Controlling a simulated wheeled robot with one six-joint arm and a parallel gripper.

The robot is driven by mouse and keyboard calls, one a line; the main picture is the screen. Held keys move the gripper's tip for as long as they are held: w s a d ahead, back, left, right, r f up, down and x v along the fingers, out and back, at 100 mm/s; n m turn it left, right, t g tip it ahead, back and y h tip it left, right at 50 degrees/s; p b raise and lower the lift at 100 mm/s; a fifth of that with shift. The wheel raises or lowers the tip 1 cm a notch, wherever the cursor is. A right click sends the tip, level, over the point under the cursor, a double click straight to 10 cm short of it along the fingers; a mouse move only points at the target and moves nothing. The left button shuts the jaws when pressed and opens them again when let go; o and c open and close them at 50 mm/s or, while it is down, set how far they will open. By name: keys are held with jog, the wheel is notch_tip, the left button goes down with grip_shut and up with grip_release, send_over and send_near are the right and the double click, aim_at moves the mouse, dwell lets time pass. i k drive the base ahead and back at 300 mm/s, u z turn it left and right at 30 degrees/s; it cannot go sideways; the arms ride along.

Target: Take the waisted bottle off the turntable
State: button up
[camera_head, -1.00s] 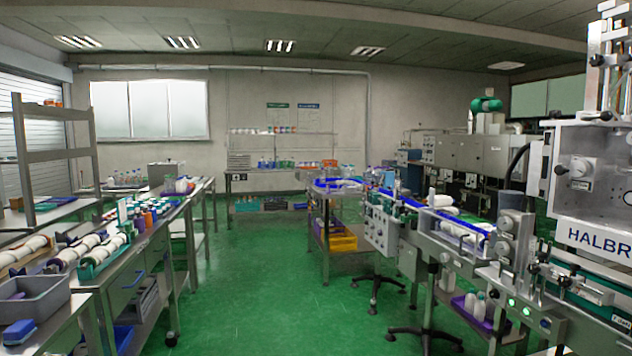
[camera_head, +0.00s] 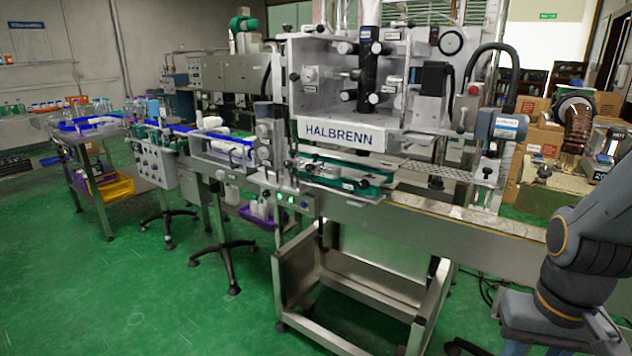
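I cannot pick out the waisted bottle or a turntable with certainty. At the far left, a blue-edged table (camera_head: 92,128) stands at the end of the conveyor line, with small bottles around it too small to tell apart. My arm (camera_head: 592,240) shows at the lower right edge, a grey link with an orange ring. My gripper is outside the picture, so its state does not show.
The HALBRENN machine (camera_head: 352,137) stands over a steel conveyor (camera_head: 440,212) in the middle. Wheeled stand feet (camera_head: 222,262) stick out onto the green floor (camera_head: 120,290), which is open at lower left. Cardboard boxes (camera_head: 543,140) are stacked at right.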

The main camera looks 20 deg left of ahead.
aim_at(67, 115)
jog(key=u, duration=0.95)
jog(key=i, duration=0.9)
jog(key=u, duration=1.5)
jog(key=i, duration=1.55)
jog(key=u, duration=0.55)
jog(key=i, duration=5.45)
jog(key=z, duration=0.7)
jog(key=i, duration=1.55)
jog(key=z, duration=1.65)
jog(key=i, duration=0.95)
jog(key=z, duration=0.95)
jog(key=i, duration=0.3)
jog(key=z, duration=0.2)
